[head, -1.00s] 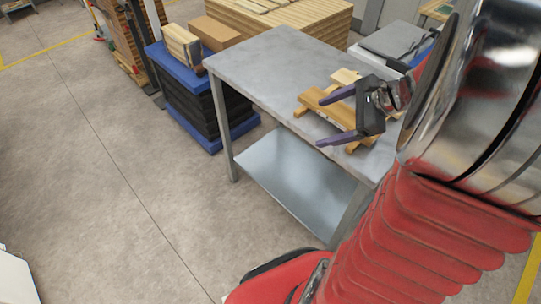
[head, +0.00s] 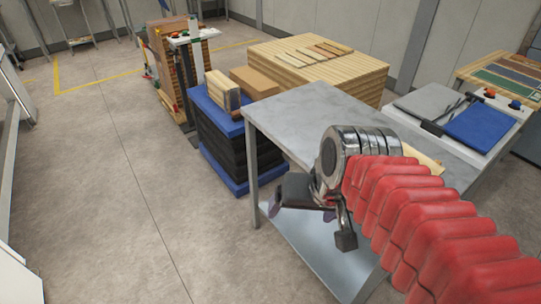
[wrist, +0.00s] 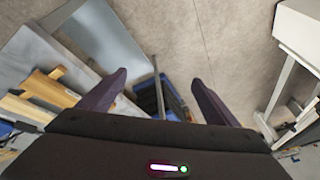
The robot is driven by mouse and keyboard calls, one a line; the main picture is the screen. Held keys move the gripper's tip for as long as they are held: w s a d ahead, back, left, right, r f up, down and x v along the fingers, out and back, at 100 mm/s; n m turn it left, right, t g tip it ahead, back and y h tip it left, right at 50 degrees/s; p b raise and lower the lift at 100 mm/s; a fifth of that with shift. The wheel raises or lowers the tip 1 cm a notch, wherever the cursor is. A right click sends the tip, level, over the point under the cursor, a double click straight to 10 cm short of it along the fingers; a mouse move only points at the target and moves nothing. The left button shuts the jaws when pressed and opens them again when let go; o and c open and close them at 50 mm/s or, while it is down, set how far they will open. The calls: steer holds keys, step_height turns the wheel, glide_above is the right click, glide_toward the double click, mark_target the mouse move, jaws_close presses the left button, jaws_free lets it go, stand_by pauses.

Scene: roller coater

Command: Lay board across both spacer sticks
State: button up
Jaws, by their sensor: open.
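My gripper (head: 302,214) hangs off the front edge of the metal table (head: 300,112) in the head view, over the floor side. In the wrist view its two purple fingers (wrist: 158,98) are wide apart with nothing between them. A brown wooden board (wrist: 46,90) lies on the table at the left of the wrist view, apart from the fingers. A small wooden end (wrist: 57,72), apparently of a spacer stick, sticks out beside it. The other stick cannot be made out. In the head view my arm hides most of the wood; only a pale piece (head: 422,158) shows.
A blue and black stack (head: 222,135) with a wooden block and a cardboard box stands left of the table. A large timber stack (head: 340,75) is behind. A white bench with a blue panel (head: 478,130) is at right. Floor at left is clear.

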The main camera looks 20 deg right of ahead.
steer(key=n, duration=0.1)
steer(key=s+a+r+n+t, duration=0.1)
steer(key=n, duration=0.1)
steer(key=shift+s+a+r+h, duration=0.1)
steer(key=shift+a+h, duration=0.1)
steer(key=shift+h, duration=0.1)
stand_by(1.1)
